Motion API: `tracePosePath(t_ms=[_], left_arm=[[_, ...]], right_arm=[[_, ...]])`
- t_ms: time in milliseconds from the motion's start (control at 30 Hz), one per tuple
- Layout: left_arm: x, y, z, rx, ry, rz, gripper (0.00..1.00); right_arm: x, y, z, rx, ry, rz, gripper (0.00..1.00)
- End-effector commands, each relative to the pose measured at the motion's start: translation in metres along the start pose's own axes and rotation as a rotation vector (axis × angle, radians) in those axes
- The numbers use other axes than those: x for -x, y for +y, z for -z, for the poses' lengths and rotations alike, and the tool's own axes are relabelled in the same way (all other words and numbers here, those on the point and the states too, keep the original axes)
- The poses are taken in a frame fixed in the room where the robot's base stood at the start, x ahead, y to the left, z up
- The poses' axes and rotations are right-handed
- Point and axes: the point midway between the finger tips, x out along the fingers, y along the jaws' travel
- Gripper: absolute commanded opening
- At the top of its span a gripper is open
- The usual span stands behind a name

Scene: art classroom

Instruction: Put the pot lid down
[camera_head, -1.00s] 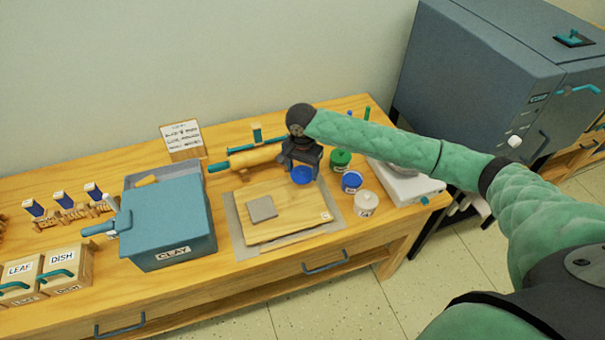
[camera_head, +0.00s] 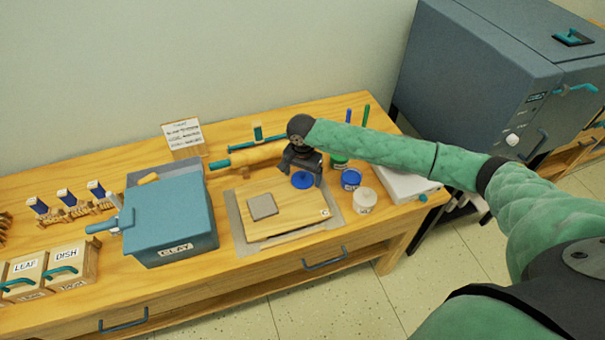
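The round blue pot lid (camera_head: 303,181) lies at the back right of the wooden board (camera_head: 287,224), below and between the fingers of my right gripper (camera_head: 302,172). The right gripper points down, and its two dark fingers look spread, with small gaps beside the lid. Part of the lid's upper side is hidden by the gripper. A blue pot (camera_head: 351,181) stands just to the right, beside a white pot (camera_head: 364,201). A green pot (camera_head: 339,162) stands behind, partly covered by my arm. My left gripper is out of view.
A grey clay square (camera_head: 262,206) lies on the board. A blue clay bin (camera_head: 168,220) stands to the left. A rolling pin (camera_head: 250,157) lies behind the board, and a white scale-like device (camera_head: 407,187) is at the right. The board's front half is mostly free.

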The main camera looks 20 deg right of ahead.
Motion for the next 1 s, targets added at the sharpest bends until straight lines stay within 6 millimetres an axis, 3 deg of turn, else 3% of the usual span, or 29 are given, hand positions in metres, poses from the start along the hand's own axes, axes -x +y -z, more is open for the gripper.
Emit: tracePosePath(t_ms=[367,800,1000], left_arm=[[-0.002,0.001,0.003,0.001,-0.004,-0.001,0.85],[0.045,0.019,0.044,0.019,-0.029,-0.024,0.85],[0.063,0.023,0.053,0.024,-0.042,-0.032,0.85]], right_arm=[[0.007,-0.001,0.000,0.001,0.000,0.002,0.87],[0.081,-0.001,0.000,0.001,0.000,0.004,0.87],[0.109,-0.001,0.000,0.001,-0.001,0.002,0.87]])
